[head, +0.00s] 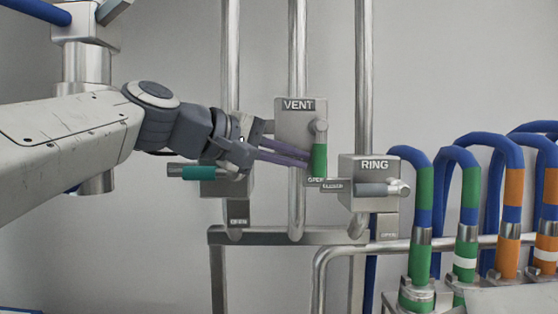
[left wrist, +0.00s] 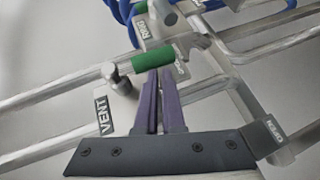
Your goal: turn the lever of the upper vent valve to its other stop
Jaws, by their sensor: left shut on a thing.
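The vent valve (head: 290,120) is a grey plate marked VENT on the middle upright pipe. Its lever (head: 319,160) has a green grip and hangs straight down from a round pivot near the plate's right edge. Its lower end is by a small label that seems to read OPEN. My left gripper (head: 309,160) comes in from the left with its purple fingers shut on the lever's green grip. In the left wrist view the fingers (left wrist: 160,76) are close together at the green lever (left wrist: 153,59), and their tips are partly hidden by it. My right gripper is not in view.
A RING valve (head: 369,170) with a grey sideways lever sits close at the right. A valve with a teal lever (head: 198,173) is under my left gripper. Hoses with green and orange bands (head: 421,200) stand at the right.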

